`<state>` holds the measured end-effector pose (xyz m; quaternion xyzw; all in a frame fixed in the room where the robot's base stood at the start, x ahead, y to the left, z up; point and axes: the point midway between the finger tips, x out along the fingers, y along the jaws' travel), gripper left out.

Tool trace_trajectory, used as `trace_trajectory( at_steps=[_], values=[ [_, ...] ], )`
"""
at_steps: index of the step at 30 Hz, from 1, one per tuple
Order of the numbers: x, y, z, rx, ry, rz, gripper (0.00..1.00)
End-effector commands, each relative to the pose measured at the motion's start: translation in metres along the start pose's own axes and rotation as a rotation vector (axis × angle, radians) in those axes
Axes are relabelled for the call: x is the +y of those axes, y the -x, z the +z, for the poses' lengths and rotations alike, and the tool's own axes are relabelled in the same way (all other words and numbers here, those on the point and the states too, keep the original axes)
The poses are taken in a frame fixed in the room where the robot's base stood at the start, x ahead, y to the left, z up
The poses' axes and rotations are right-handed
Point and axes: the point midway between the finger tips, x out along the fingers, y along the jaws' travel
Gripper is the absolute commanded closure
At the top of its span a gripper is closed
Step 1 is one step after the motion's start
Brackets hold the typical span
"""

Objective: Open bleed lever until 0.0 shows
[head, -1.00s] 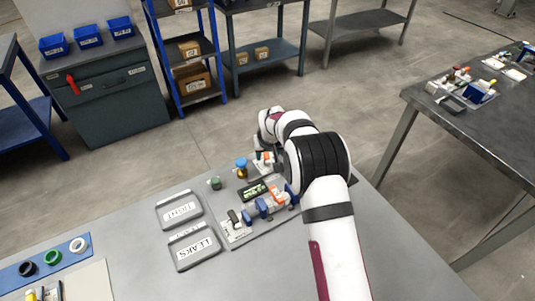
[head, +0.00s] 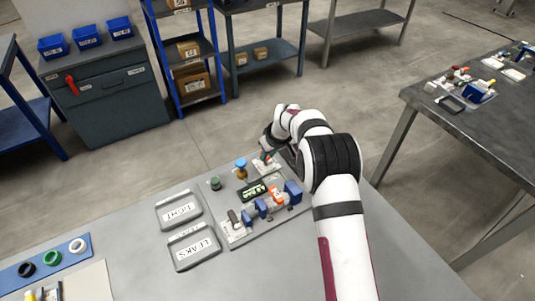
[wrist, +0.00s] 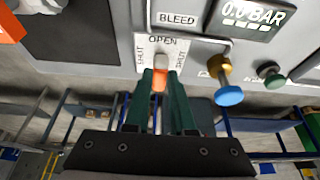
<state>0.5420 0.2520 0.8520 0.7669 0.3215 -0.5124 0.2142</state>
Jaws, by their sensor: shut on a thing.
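The bleed lever (wrist: 159,79) is orange with a pale hub and stands on a white plate (wrist: 183,64) marked OPEN and SHUT, below a BLEED label (wrist: 177,19). It points away from the word OPEN, towards my wrist. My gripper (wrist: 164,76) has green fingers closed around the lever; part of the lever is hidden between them. In the head view my gripper (head: 267,157) is at the far side of the panel. The display (wrist: 247,13) reads 0.0 BAR, and it also shows small in the head view (head: 253,190).
A brass valve with a blue knob (wrist: 229,96) stands close to the right of my fingers in the wrist view, with a green knob (wrist: 275,77) beyond it. Two trays, TIGHT (head: 179,209) and LEAKS (head: 194,246), lie left of the panel.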

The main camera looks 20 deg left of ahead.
Motion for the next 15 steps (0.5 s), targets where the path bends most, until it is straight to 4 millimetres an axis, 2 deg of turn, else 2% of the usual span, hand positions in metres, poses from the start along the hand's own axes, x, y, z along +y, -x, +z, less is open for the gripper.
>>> trace_trajectory(
  at_steps=[8, 9, 13, 15],
  values=[
    [0.0002, -0.0001, 0.0007, -0.002, 0.008, -0.003, 1.00],
    [0.0002, -0.0001, 0.0007, -0.002, 0.008, -0.003, 0.72],
    [0.0002, -0.0001, 0.0006, -0.001, 0.007, -0.002, 0.49],
    [0.0001, -0.0001, 0.0005, -0.001, 0.007, -0.002, 0.47]
  ],
)
